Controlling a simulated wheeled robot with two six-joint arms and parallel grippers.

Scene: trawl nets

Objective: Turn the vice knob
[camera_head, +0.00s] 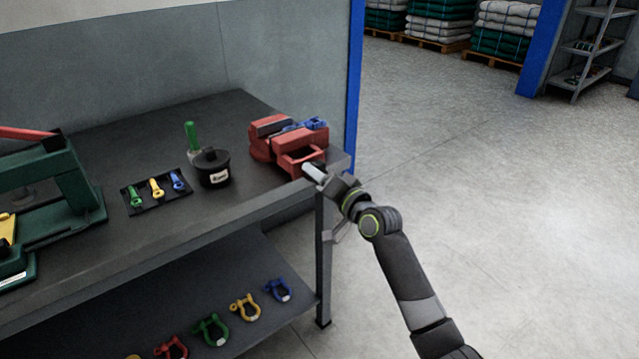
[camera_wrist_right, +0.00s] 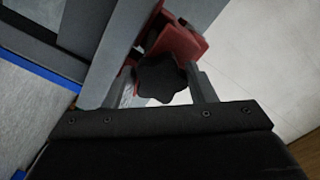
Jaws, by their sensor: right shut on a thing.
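The red vice (camera_head: 297,140) is fixed near the right end of the dark workbench, with a blue shackle (camera_head: 314,123) at its top. The black, lobed vice knob (camera_wrist_right: 161,79) shows in the right wrist view, in front of the red vice body (camera_wrist_right: 180,42). My right gripper (camera_head: 312,172) reaches the vice's near end from the right. In the wrist view its two fingers (camera_wrist_right: 165,86) stand on either side of the knob and are shut on it. In the head view the knob is mostly hidden by the gripper. My left gripper is out of view.
Several shackles lie on the lower shelf (camera_head: 190,318). The floor to the right is clear.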

